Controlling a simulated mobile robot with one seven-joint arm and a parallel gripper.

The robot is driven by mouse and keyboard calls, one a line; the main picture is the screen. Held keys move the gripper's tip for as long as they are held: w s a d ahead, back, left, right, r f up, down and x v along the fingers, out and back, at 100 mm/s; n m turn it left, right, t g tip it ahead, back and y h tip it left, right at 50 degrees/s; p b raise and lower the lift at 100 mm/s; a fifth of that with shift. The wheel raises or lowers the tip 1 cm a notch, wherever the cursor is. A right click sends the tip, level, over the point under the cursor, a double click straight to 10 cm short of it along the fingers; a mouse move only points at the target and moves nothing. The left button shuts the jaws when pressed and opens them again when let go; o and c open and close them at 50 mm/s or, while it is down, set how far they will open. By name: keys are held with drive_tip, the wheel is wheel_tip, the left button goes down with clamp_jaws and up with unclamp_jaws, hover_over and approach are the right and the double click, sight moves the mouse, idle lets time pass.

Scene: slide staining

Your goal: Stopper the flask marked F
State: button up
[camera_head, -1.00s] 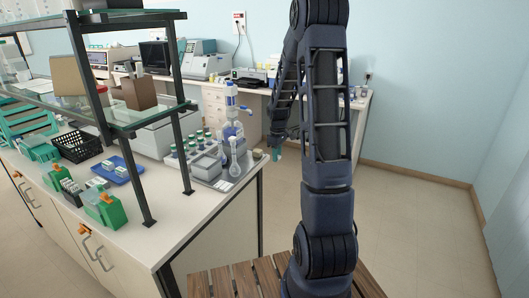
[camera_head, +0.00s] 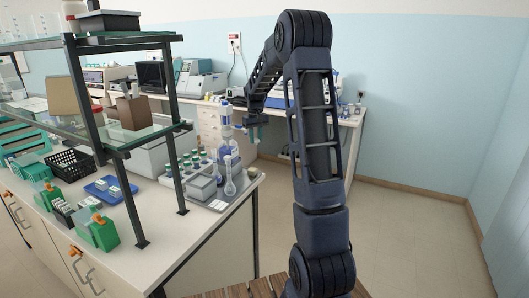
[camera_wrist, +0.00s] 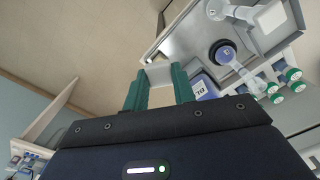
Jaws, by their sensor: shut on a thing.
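My gripper (camera_head: 252,131) hangs from the end of my arm, just right of and above the glassware tray. In the wrist view its two teal fingers (camera_wrist: 158,88) are shut on a small pale thing (camera_wrist: 158,71), whose shape is hard to make out; it may be the stopper. A clear round-bottomed flask (camera_head: 230,187) with a slim neck stands upright near the tray's front right. In the wrist view I see a clear round glass base at the top edge and a dark blue round vessel (camera_wrist: 221,50) with a pale neck. No F mark is readable. The held thing is apart from these vessels.
The grey tray (camera_wrist: 180,47) stands at the bench's right end. A glass-shelved rack (camera_head: 173,115) rises to the left. Open floor lies right.

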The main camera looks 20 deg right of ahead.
drive_tip(key=w+a+r+n, duration=0.2)
drive_tip(key=w+a+r, duration=0.15)
drive_tip(key=a, duration=0.25)
drive_tip(key=w+a+r+n, duration=0.2)
drive_tip(key=a+r, duration=0.2)
drive_tip(key=a, duration=0.2)
drive_tip(key=shift+w+a+f+n, duration=0.25)
drive_tip(key=shift+a+f+n, duration=0.25)
drive_tip(key=shift+a+f, duration=0.95)
drive_tip(key=shift+w+a+f+n, duration=0.25)
drive_tip(key=shift+a+f+n, duration=0.45)
drive_tip(key=shift+f, duration=1.15)
drive_tip(key=shift+w+a+f+n, duration=0.25)
drive_tip(key=shift+a+f+n, duration=0.05)
drive_tip(key=shift+a+f, duration=1.25)
drive_tip(key=shift+d+f, duration=0.15)
drive_tip(key=shift+f, duration=0.75)
drive_tip(key=o, duration=1.5)
